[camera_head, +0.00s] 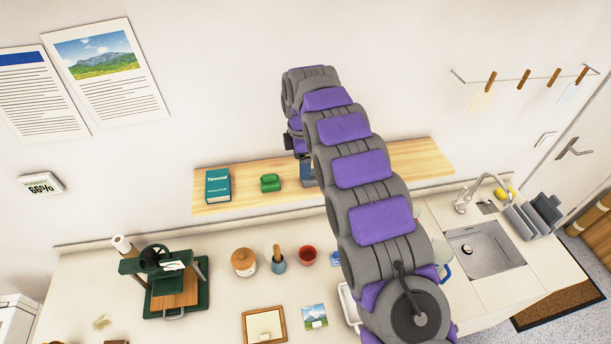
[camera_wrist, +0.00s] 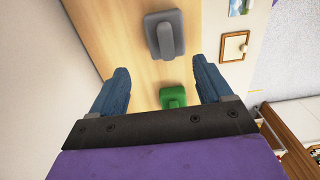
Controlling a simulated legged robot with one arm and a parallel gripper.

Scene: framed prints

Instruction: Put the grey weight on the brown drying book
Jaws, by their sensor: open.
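The grey weight (camera_wrist: 165,35), a dark grey block with a raised handle, sits on the wooden shelf (camera_wrist: 112,25) in the wrist view. My gripper (camera_wrist: 160,66) is open and empty, its two blue fingers spread apart. The grey weight lies beyond the fingertips, roughly in line with the gap, not between them. I cannot make out the brown drying book for certain in either view.
A green weight (camera_wrist: 173,97) is close to the fingers; it also shows on the shelf (camera_head: 270,183) beside a teal book (camera_head: 217,186). Below, the counter holds a green press (camera_head: 176,282), jars, a wooden frame (camera_head: 264,326) and a sink (camera_head: 484,248).

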